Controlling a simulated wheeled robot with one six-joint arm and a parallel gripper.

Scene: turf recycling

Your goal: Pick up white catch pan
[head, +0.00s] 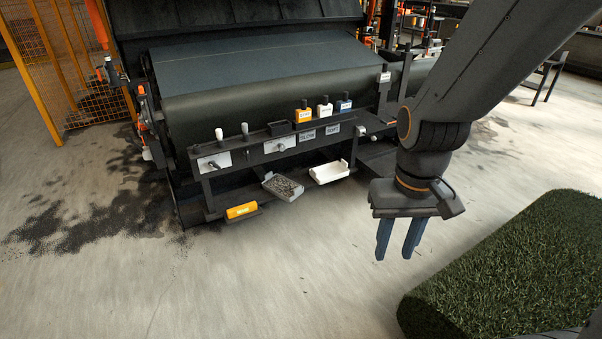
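The white catch pan (330,172) is a shallow, open tray on the low front ledge of the dark machine. It looks empty. A grey pan (283,187) filled with dark granules sits tilted to its left. My gripper (398,241) hangs in the air to the right of the white pan and nearer to the camera. Its two blue fingers point down with a gap between them and nothing in the gap.
A yellow item (242,210) lies on a low ledge at the left. Yellow, white and blue bottles (324,109) stand on the shelf above the pans, over small labels. A turf block (510,270) fills the lower right. The concrete floor (300,280) in front is clear.

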